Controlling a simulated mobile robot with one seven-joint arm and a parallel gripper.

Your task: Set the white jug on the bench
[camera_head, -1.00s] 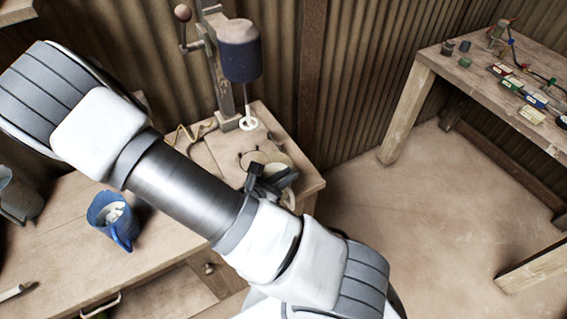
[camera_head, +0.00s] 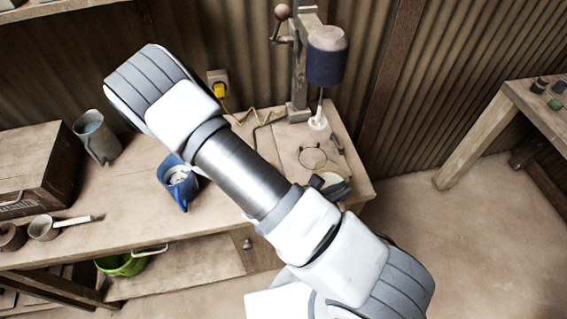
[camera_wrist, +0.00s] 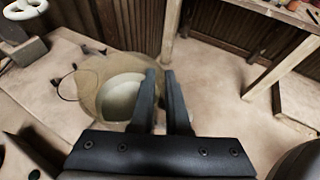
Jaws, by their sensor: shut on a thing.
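The white jug (camera_wrist: 122,100) shows in the wrist view as a pale, round vessel seen from above, just left of the fingers. My gripper (camera_wrist: 161,74) is shut on it, with only a narrow gap between the two dark fingers. The gripped part is hidden between them. In the head view the pale, greenish jug (camera_head: 337,189) shows partly behind my arm, over the right end of the wooden bench (camera_head: 225,225). I cannot tell whether its base touches the bench top.
A press (camera_head: 327,58) with a dark blue head stands at the bench's back right. A blue jug (camera_head: 176,186) with white contents, a grey jug (camera_head: 96,137) and a wooden crate (camera_head: 38,170) stand to the left.

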